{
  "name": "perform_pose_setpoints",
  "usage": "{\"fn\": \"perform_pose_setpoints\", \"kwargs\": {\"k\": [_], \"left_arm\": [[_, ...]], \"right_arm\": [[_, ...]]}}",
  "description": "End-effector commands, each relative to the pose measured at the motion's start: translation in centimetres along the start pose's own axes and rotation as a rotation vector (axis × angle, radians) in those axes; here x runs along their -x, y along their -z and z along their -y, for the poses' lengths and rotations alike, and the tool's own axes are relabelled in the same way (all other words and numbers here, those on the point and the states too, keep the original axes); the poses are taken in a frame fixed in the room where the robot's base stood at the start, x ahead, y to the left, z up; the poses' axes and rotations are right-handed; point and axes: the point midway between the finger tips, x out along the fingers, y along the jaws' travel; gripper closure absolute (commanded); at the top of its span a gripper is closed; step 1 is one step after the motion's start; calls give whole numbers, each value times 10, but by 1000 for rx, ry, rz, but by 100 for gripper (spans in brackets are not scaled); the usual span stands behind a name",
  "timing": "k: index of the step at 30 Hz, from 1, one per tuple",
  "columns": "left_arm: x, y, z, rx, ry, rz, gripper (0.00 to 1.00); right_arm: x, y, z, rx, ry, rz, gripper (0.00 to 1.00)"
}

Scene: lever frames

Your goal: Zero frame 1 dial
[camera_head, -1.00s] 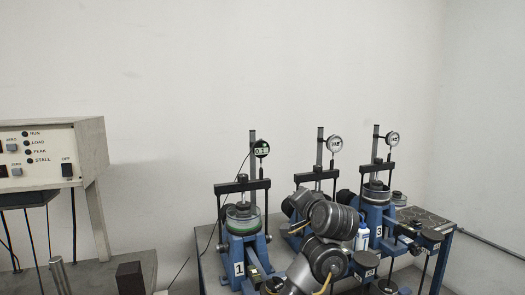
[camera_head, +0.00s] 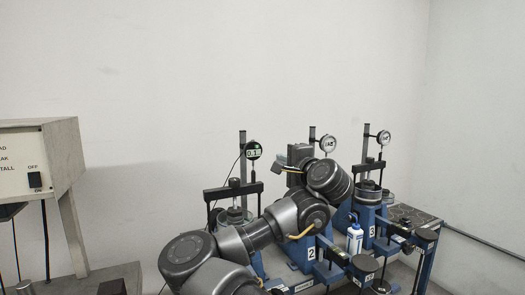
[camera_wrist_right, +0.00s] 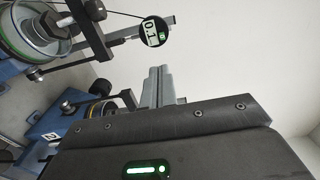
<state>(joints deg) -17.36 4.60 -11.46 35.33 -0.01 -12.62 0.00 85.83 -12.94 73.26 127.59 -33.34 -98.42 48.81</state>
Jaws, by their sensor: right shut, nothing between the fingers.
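The frame 1 dial (camera_head: 253,150) is a round black digital gauge with a small lit display, on top of the leftmost blue lever frame. In the right wrist view the dial (camera_wrist_right: 156,32) shows turned on its side, with dark digits and a green patch; I cannot read the full number surely. My right gripper (camera_head: 281,167) is just right of the dial in the head view, apart from it. In the wrist view its fingers (camera_wrist_right: 160,84) are together and empty, below the dial. My right arm hides much of frame 1's lower part. My left gripper is not in view.
Frame 2's dial (camera_head: 327,143) and frame 3's dial (camera_head: 383,138) stand to the right on similar posts. A white and blue bottle (camera_head: 354,238) stands between those frames. A control box (camera_head: 35,165) is at the left. The wall area above is clear.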

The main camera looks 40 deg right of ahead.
Motion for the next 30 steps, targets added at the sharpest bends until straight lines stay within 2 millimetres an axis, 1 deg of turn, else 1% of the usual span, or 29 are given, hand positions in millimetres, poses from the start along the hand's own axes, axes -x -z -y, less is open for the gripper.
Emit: {"fn": "perform_pose_setpoints", "kwargs": {"k": [1, 4, 9, 12, 18, 24, 30], "left_arm": [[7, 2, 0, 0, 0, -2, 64], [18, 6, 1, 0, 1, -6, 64], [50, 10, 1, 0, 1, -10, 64], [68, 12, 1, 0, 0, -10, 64], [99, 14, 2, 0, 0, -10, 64], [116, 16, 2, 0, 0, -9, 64], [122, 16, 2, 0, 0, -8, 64]], "right_arm": [[-6, -1, 3, 0, -3, 2, 100], [-21, -1, 5, 1, -2, 5, 100], [-56, -1, 9, 4, -6, 4, 100], [-75, -1, 8, 5, -6, 5, 100], [-105, -1, 8, 3, -3, 4, 100], [-125, -1, 4, 2, -1, 3, 100], [-133, 0, 1, 2, -1, 1, 100]]}}
